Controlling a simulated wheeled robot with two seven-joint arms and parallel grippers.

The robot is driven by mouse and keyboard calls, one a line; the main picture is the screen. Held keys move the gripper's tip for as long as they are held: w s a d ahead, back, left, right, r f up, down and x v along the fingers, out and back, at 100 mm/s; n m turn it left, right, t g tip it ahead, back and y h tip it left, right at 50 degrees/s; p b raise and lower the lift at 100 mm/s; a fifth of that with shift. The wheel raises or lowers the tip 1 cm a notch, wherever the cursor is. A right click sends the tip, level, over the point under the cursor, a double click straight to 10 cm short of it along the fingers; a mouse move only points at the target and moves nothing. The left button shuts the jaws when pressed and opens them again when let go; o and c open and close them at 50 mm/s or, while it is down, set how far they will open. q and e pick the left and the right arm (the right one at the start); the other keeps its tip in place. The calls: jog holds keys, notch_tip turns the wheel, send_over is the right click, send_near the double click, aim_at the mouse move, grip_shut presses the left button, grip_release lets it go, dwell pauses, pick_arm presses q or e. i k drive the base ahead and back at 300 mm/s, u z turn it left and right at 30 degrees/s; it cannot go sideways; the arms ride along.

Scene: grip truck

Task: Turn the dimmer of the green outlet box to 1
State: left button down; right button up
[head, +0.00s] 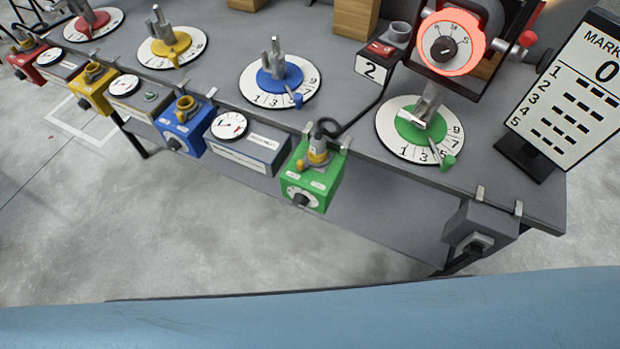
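The green outlet box (298,168) hangs on the front edge of the grey bench, right of centre in the head view. Its dimmer is a black knob (301,199) on a white dial, low on the box's front face. The dial's numbers and the knob's setting are too small to read. A grey and yellow plug (318,152) stands in the top of the box, with a black cable running from it. Neither of my grippers is in view.
Blue (182,126), yellow (92,90) and red (30,62) boxes hang further left, with gauge boxes between. On the bench (345,128) stand coloured numbered discs, a red-ringed lamp (464,67) and a sign (562,95). Open floor lies before the bench.

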aim_at(300, 200)
jog(key=z, duration=1.95)
jog(key=k, duration=1.1)
jog(key=u, duration=1.5)
jog(key=i, duration=0.5)
